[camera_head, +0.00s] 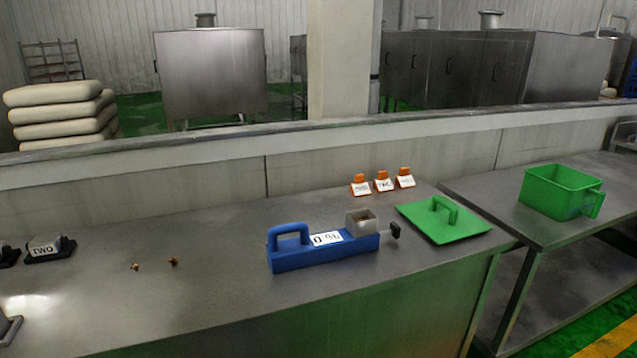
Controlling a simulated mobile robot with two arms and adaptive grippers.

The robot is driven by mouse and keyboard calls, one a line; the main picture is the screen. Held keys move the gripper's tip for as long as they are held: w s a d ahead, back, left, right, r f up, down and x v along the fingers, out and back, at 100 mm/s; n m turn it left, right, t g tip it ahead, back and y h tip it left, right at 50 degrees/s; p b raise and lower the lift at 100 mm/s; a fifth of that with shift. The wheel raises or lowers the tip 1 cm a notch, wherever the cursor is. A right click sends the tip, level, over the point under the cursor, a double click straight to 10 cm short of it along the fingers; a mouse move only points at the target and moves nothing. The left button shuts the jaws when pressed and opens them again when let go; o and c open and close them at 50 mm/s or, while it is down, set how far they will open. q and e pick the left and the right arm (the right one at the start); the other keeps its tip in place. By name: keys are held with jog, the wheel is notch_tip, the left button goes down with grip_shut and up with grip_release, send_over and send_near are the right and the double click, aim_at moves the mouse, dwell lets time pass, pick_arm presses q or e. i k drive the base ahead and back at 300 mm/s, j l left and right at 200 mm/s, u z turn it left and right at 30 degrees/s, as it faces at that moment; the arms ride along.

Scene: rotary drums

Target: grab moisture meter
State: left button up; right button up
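A blue moisture meter (322,252) lies near the middle of the metal counter (215,285). It has an arched blue handle at its left end. A white display with dark digits is on its face, and a small open grey cup (361,222) sits at its right end. A small black knob (395,231) shows just right of the meter. Neither of my grippers is in this view, and nothing touches the meter from above.
A green lid (424,226) with a handle lies right of the meter. Orange-and-white markers (383,182) stand behind it. A green bin (561,191) stands on the right table. Black labelled blocks (48,249) and small brown bits (173,261) lie left. The counter's front middle is clear.

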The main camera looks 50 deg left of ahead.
aim_at(360, 235)
jog(key=u, duration=1.25)
